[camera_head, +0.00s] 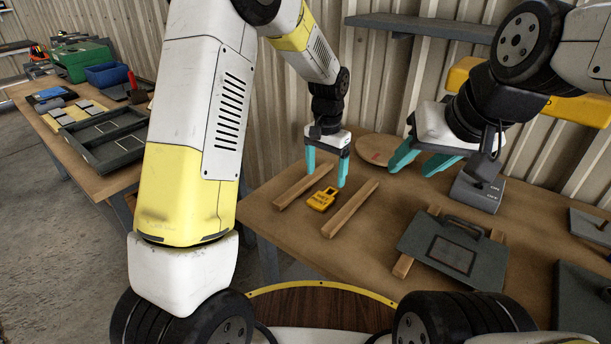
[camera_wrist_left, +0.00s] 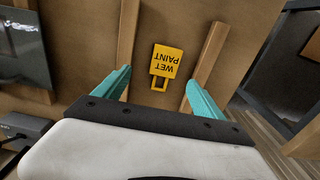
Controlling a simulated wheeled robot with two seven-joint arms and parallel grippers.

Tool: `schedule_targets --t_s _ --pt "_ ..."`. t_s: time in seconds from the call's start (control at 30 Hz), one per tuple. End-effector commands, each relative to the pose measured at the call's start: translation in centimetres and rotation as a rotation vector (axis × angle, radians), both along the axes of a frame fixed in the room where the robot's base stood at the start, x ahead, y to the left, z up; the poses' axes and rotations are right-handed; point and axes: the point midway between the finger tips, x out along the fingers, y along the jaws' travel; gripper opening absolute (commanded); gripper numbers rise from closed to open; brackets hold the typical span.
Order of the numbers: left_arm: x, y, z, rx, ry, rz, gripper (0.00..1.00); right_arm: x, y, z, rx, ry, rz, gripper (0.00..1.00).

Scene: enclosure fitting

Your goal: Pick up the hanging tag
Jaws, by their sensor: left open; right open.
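The hanging tag (camera_head: 322,199) is a small yellow tag lying flat on the brown table between two wooden strips. In the left wrist view the tag (camera_wrist_left: 166,62) reads "WET PAINT" and has a loop at one end. My left gripper (camera_head: 327,172) is open and empty, pointing down above the tag. Its teal fingers (camera_wrist_left: 155,90) stand to either side of the tag in the left wrist view, apart from it. My right gripper (camera_head: 421,162) is open and empty, further right over the table near a round wooden disc.
Two wooden strips (camera_head: 350,208) (camera_head: 302,186) flank the tag. A dark grey panel with a handle (camera_head: 452,247) lies on wooden strips to the right. A grey box (camera_head: 477,190) and the round disc (camera_head: 378,149) stand further back. A second table (camera_head: 88,178) with trays is at left.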

Motion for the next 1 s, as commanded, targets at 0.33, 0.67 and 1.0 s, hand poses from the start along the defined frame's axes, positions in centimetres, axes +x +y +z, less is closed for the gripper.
schedule_targets --t_s 0.33,0.67,1.0 --pt "0.2 -0.4 -3.5 0.012 0.014 -0.016 0.80 0.0 0.0 0.0 0.000 -0.001 0.000 0.45" --pt "0.1 0.2 -8.0 0.012 0.014 -0.015 0.80 0.0 0.0 0.0 0.000 0.000 0.000 0.45" --pt "0.1 0.1 -8.9 0.010 0.011 -0.015 0.80 0.0 0.0 0.0 0.000 0.000 0.000 0.45"
